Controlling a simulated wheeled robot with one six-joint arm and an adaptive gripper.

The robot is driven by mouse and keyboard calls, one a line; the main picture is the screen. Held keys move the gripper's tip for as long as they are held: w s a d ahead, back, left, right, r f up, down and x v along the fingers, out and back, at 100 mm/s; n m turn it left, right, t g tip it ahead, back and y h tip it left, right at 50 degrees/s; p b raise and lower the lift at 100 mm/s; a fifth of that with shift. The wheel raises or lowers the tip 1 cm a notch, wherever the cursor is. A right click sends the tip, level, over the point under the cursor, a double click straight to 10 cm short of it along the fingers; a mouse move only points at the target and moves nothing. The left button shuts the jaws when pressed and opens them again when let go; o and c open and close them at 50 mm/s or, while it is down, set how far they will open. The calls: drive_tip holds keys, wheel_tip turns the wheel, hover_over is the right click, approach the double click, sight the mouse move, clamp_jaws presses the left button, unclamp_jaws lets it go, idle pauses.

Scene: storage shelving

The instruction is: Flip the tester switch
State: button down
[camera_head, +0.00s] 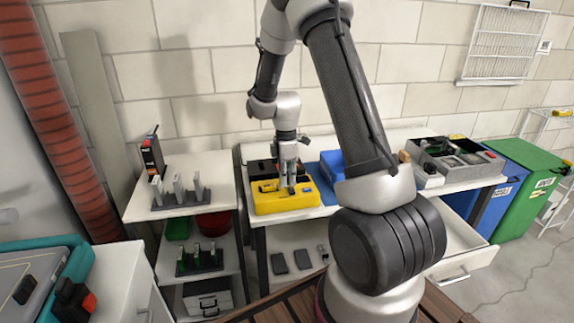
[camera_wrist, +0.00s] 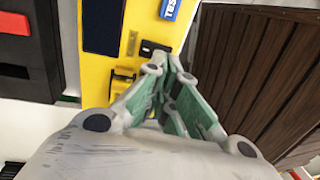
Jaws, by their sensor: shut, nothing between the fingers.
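The yellow tester (camera_head: 268,205) lies on the white table top in the head view. In the wrist view its yellow face (camera_wrist: 93,78) shows a dark screen (camera_wrist: 102,24), a blue label (camera_wrist: 171,9) with cut-off lettering, a small black part (camera_wrist: 153,48) that may be the switch, and a black slotted part (camera_wrist: 122,80). My gripper (camera_head: 291,191) points down over the tester's right half. In the wrist view my gripper's fingertips (camera_wrist: 172,62) are shut and empty, close to the small black part. I cannot tell whether they touch it, nor the switch's position.
A black and red case (camera_head: 260,169) stands behind the tester, and a blue box (camera_head: 332,164) is to its right. A grey tray (camera_head: 452,160) of parts is farther right. Shelves with slotted racks (camera_head: 180,203) stand at left. An open white drawer (camera_head: 462,243) juts out at right.

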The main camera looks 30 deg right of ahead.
sight(291, 191)
drive_tip(key=shift+s+f, duration=0.15)
drive_tip(key=shift+f, duration=0.9)
